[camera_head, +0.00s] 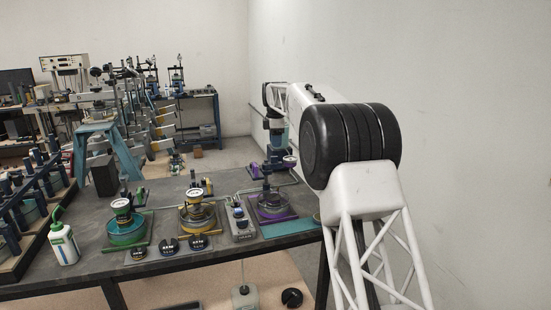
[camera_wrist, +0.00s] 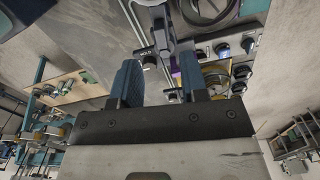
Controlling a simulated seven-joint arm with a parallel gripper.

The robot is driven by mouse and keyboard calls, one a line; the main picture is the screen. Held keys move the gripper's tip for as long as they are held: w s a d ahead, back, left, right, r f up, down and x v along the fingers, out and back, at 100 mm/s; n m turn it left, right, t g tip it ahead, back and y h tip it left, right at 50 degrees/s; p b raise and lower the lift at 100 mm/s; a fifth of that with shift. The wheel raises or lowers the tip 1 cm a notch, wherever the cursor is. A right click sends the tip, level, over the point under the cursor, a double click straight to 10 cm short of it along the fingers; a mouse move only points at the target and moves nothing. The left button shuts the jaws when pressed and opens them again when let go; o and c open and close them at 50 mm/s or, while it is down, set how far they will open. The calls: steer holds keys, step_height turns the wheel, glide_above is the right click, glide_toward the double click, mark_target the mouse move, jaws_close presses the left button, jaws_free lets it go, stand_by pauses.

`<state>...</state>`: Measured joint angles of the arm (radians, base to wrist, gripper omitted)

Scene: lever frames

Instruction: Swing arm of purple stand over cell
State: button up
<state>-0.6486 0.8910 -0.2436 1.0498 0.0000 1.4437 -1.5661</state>
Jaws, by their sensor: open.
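The purple stand has a purple base plate (camera_head: 284,217) at the right end of the table, with a round clear cell (camera_head: 270,203) on it. A round white-faced gauge (camera_head: 290,160) and purple parts sit behind and right of the cell, apart from it; this looks like the swung-out arm. My gripper (camera_head: 271,146) points down above and behind the cell, partly blending with the stand. In the wrist view my gripper (camera_wrist: 158,64) shows two blue fingers apart. A dark piece labelled HOLD (camera_wrist: 149,51) and a purple strip (camera_wrist: 176,73) show near the gap; contact cannot be told.
A green stand (camera_head: 127,228) and a yellow stand (camera_head: 198,215) stand to the left, gauges above their cells. A grey control box (camera_head: 240,219), black round pucks (camera_head: 168,245) and a white bottle (camera_head: 63,244) are on the table. A wall (camera_head: 480,130) is at right.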

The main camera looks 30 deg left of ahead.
mark_target(275, 157)
steer(key=shift+f, duration=3.7)
jaws_close()
